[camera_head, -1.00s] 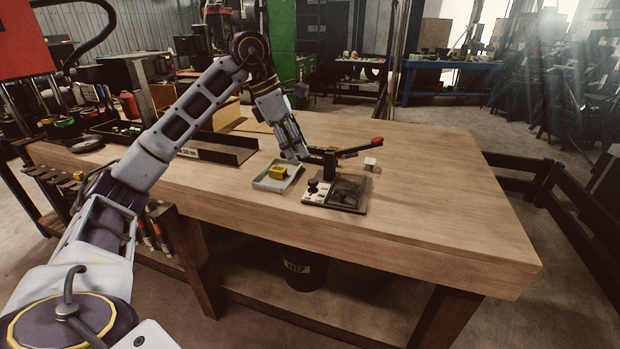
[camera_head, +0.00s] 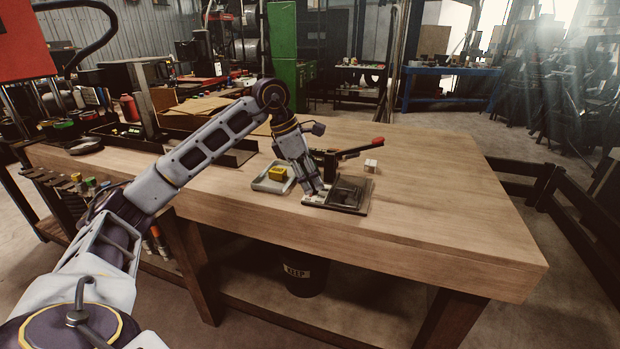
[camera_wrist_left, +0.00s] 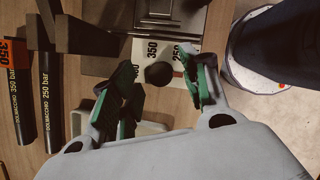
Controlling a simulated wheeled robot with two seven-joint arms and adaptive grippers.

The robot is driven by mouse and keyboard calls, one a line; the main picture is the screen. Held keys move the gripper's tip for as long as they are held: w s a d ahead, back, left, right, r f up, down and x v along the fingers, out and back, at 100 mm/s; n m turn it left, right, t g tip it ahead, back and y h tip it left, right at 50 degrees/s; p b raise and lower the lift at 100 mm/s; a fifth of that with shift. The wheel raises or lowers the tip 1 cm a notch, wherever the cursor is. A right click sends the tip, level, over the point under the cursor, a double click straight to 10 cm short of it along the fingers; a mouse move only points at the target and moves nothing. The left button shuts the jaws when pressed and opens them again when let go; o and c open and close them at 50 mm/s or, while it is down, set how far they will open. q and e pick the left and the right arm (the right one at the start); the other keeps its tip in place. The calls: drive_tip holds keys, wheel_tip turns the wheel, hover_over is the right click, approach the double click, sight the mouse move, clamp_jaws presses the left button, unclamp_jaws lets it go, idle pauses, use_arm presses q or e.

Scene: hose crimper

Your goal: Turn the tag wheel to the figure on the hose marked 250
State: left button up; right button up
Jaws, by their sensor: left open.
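The tag wheel's dark round knob (camera_wrist_left: 160,73) stands on a white plate (camera_wrist_left: 150,50) printed 350 and 250 in the left wrist view. I cannot tell which figure it is set to. My left gripper (camera_head: 316,191) is open over the plate, its fingers on either side of the knob; contact is not clear. In the wrist view, a dark hose marked 250 bar (camera_wrist_left: 50,95) lies left of the plate. A second hose marked 350 bar (camera_wrist_left: 18,95), with an orange 350 label (camera_wrist_left: 10,62), lies further left. My right gripper is not in view.
The press (camera_head: 350,193) has a red-tipped lever (camera_head: 377,141) reaching right. A grey tray (camera_head: 262,186) with a yellow block (camera_head: 277,173) sits left of it. A small white block (camera_head: 370,165) is behind. The bench's right side (camera_head: 450,200) is clear.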

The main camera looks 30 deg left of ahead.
use_arm(q)
clamp_jaws()
idle(0.3)
drive_tip(key=shift+n, duration=0.6)
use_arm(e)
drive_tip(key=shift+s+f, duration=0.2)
use_arm(q)
drive_tip(key=shift+s+n+t+y+p, duration=0.1)
drive_tip(key=shift+n+t+y+p, duration=0.3)
drive_tip(key=shift+n, duration=0.4)
drive_tip(key=n, duration=0.1)
drive_tip(key=n+y+p, duration=0.1)
drive_tip(key=shift+d+r+n+t, duration=0.1)
drive_tip(key=shift+d+n+t, duration=0.05)
drive_tip(key=shift+n+t, duration=0.15)
drive_tip(key=n+y+p, duration=0.1)
drive_tip(key=n, duration=0.2)
drive_tip(key=shift+d, duration=0.1)
drive_tip(key=shift+d+n+y+p, duration=0.1)
drive_tip(key=shift+n+y+p, duration=0.5)
drive_tip(key=shift+n, duration=1.1)
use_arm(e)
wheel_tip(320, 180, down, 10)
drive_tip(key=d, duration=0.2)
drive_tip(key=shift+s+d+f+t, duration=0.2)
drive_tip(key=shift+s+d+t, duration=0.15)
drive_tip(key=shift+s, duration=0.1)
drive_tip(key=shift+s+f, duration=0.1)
